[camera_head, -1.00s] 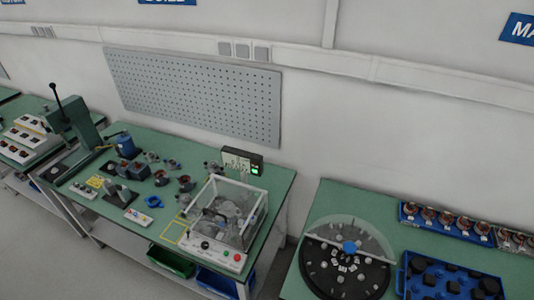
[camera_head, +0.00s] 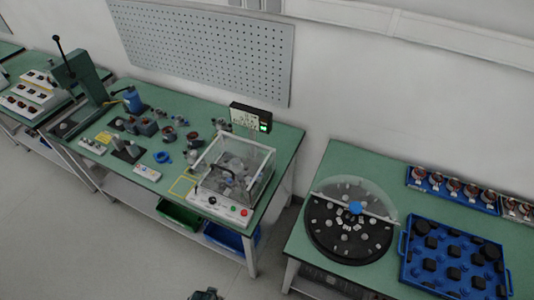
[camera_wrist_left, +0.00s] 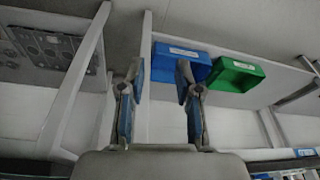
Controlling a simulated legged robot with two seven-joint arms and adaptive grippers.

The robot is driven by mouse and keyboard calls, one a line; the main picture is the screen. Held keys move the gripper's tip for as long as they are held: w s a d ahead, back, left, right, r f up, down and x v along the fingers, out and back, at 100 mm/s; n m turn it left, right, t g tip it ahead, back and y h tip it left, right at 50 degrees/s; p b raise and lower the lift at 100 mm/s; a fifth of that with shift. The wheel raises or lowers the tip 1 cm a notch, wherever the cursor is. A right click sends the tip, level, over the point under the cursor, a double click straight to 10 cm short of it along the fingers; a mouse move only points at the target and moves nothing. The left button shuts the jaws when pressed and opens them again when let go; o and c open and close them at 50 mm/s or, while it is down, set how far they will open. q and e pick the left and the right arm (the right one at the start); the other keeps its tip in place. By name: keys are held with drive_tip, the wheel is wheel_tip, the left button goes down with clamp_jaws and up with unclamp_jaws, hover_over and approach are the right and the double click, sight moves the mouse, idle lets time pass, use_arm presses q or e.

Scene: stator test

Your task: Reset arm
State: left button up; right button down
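In the left wrist view my left gripper (camera_wrist_left: 160,68) is open and empty, its two fingers well apart. Beyond the fingertips are a blue bin (camera_wrist_left: 180,64) and a green bin (camera_wrist_left: 236,75) under a table. In the head view a small dark part, which looks like mine, shows at the bottom edge; I cannot tell which arm it belongs to. My right gripper is not in view.
The left green bench (camera_head: 284,148) carries a clear-walled test box (camera_head: 262,170), a lever press (camera_head: 85,75) and several small parts. The right bench (camera_head: 375,168) carries a round black dial (camera_head: 330,240) and a blue tray (camera_head: 403,268). Open floor lies in front.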

use_arm(q)
drive_tip(key=s+a+f+g+b, duration=0.1)
drive_tip(key=s+f, duration=0.2)
drive_tip(key=f, duration=0.6)
drive_tip(key=s+f+b, duration=0.1)
drive_tip(key=s+f, duration=0.3)
drive_tip(key=f, duration=0.4)
drive_tip(key=s+a+f+b, duration=0.1)
drive_tip(key=s+a+f, duration=0.1)
drive_tip(key=s+f, duration=0.9)
drive_tip(key=shift+s+a+f+g, duration=0.3)
drive_tip(key=shift+s+g, duration=0.1)
drive_tip(key=shift+s, duration=0.85)
